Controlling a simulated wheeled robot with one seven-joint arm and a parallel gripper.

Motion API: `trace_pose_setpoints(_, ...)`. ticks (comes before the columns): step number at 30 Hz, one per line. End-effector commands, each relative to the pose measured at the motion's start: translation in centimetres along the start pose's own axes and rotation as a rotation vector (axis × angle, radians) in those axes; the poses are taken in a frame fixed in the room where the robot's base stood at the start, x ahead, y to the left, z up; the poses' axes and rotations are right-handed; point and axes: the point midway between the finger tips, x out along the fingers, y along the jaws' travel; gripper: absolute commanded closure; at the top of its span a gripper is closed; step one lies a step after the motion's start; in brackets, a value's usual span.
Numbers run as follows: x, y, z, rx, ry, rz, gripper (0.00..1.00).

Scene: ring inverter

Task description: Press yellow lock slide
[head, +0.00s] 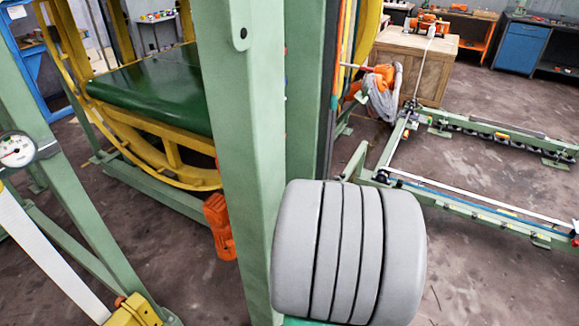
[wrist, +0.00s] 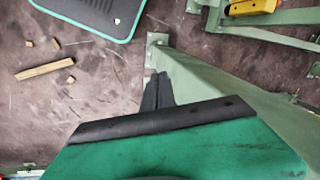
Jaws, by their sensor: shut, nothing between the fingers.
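My gripper (wrist: 157,92) shows in the wrist view as two dark fingers side by side, shut and empty, beyond the black edge of my green hand. The fingertips are beside a pale green beam (wrist: 205,82); I cannot tell whether they touch it. A yellow part (wrist: 250,7) sits on green framework at the top right of the wrist view, apart from the fingers. In the head view a yellow block (head: 133,312) sits on a green frame at the lower left. I cannot tell whether either is the lock slide. My gripper is not visible in the head view.
The yellow ring (head: 150,140) with a green belt bed (head: 155,92) stands behind a thick green post (head: 235,130). An orange motor (head: 218,226) is beside the post. A dial gauge (head: 16,150) is at the left. Wood scraps (wrist: 45,68) and a teal-edged mat (wrist: 88,12) lie on the floor.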

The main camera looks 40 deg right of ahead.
Motion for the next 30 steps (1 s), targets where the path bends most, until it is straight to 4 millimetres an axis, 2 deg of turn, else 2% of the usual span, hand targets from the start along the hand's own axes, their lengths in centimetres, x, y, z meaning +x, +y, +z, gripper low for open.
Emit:
trace_pose_setpoints(1, 1.0, 1.9, -1.0, 0.119, 0.011, -0.043, 1.00)
trace_pose_setpoints(2, 1.5, 2.4, -2.1, 0.200, 0.033, -0.085, 1.00)
trace_pose_setpoints(3, 1.9, 2.7, -4.4, 0.331, 0.085, -0.167, 1.00)
trace_pose_setpoints(5, 1.6, 2.0, -8.4, 0.527, 0.172, -0.325, 1.00)
trace_pose_setpoints(6, 0.8, 1.3, -10.9, 0.645, 0.218, -0.438, 1.00)
trace_pose_setpoints(8, -0.8, 0.4, -14.2, 0.812, 0.266, -0.615, 1.00)
trace_pose_setpoints(9, -2.3, -0.1, -16.2, 0.915, 0.284, -0.735, 1.00)
trace_pose_setpoints(12, -6.1, -0.4, -19.8, 1.130, 0.282, -1.015, 1.00)
trace_pose_setpoints(15, -9.1, -0.2, -21.7, 1.261, 0.250, -1.210, 1.00)
trace_pose_setpoints(18, -10.3, -0.1, -22.3, 1.307, 0.229, -1.287, 1.00)
trace_pose_setpoints(26, -10.3, -0.2, -22.3, 1.306, 0.228, -1.287, 1.00)
trace_pose_setpoints(30, -9.9, -0.8, -23.0, 1.305, 0.226, -1.284, 1.00)
